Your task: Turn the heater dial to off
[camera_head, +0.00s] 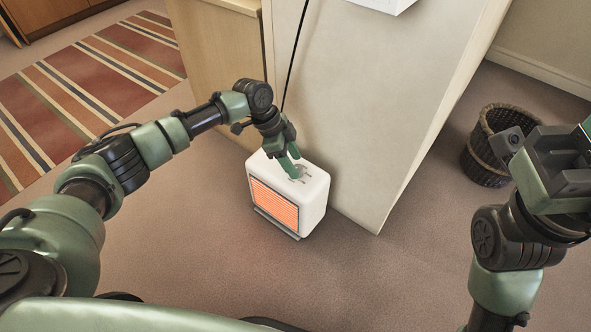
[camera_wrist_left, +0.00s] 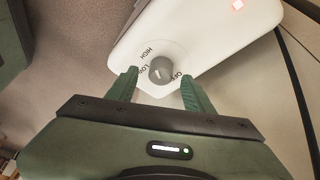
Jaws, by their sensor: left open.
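The white heater (camera_head: 315,196) stands on the carpet, its front grille glowing orange. In the left wrist view its white top (camera_wrist_left: 205,35) carries a round grey dial (camera_wrist_left: 160,70) with HIGH, LOW and OFF printed around it. Which mark the dial points to is hard to tell. A small red light shows near the top's far edge. My left gripper (camera_wrist_left: 159,88) is open above the heater top, one finger on either side of the dial's near side; contact is not clear. It also shows in the head view (camera_head: 291,164). My right gripper (camera_head: 556,168) is at the right edge, its jaws unclear.
A pale panel (camera_head: 385,100) rises right behind the heater, with a wooden cabinet (camera_head: 215,60) to its left. A dark cord hangs down behind the heater. A wicker basket (camera_head: 487,150) stands at the right. A striped rug (camera_head: 95,70) lies at the left. Carpet around the heater's front is clear.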

